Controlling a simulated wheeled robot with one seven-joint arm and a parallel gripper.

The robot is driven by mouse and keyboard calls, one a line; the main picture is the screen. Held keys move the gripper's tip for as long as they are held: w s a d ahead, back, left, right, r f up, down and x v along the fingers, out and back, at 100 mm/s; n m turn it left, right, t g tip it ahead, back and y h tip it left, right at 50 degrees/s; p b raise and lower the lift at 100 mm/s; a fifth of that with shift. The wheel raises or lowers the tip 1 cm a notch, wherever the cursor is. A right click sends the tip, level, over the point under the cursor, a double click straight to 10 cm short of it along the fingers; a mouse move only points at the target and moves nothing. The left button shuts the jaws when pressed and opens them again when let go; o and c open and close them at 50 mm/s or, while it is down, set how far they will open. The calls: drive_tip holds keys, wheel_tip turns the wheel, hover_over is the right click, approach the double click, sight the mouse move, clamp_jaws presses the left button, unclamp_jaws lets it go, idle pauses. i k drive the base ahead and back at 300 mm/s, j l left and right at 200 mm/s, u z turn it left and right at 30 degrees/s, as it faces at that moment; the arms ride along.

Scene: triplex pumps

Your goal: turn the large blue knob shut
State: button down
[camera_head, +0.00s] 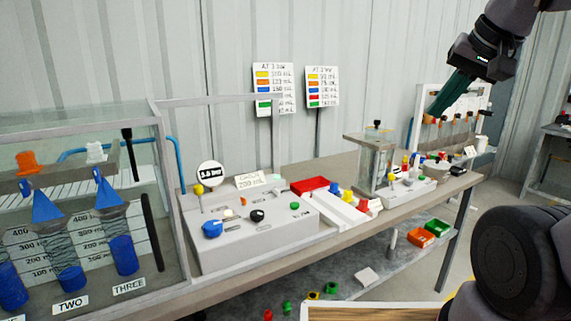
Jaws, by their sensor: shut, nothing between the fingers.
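The large blue knob (212,229) sits at the front left of a grey control box (255,248) on the bench. I cannot tell from its shape how far it is turned. My gripper (436,112) is at the upper right, with its dark green fingers pointing down and left. The fingers are shut and hold nothing. It is far to the right of the blue knob and higher, well apart from it.
A black knob (257,215), a green knob (294,206) and a yellow knob (198,190) share the box. A clear tank with pumps (60,215) stands left. A red tray (310,186) and a smaller panel (405,192) stand right. A frame post (275,140) rises behind.

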sight(212, 227)
drive_tip(key=u, duration=1.4)
